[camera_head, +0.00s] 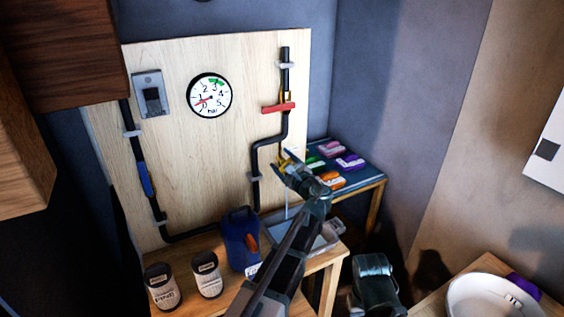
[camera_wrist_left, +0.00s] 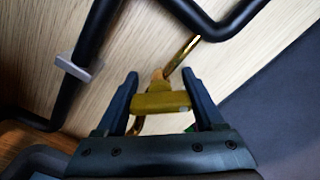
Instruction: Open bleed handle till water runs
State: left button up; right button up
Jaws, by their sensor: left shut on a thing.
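The yellow bleed handle (camera_wrist_left: 160,103) sits between the fingers of my left gripper (camera_wrist_left: 159,80) in the left wrist view, with both fingers against it. A brass pipe (camera_wrist_left: 181,54) runs up from behind it. In the head view my left gripper (camera_head: 287,164) is at the lower right edge of the wooden board, with a bit of the yellow handle (camera_head: 283,161) showing. A thin pale streak like water (camera_head: 286,205) drops from below the gripper toward a clear tray (camera_head: 329,237).
The board (camera_head: 220,140) carries a dial gauge (camera_head: 209,95), black pipes (camera_head: 267,143), a red lever (camera_head: 279,107) and a blue lever (camera_head: 146,179). A blue jug (camera_head: 238,239) and two cans (camera_head: 207,274) stand on the bench. A table (camera_head: 376,181) with coloured packs is behind.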

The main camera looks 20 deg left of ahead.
pick_arm(q)
jog(key=shift+c, duration=0.4)
jog(key=shift+n, duration=0.7)
jog(key=o, duration=1.4)
jog(key=v, duration=1.4)
jog(key=shift+a, duration=0.1)
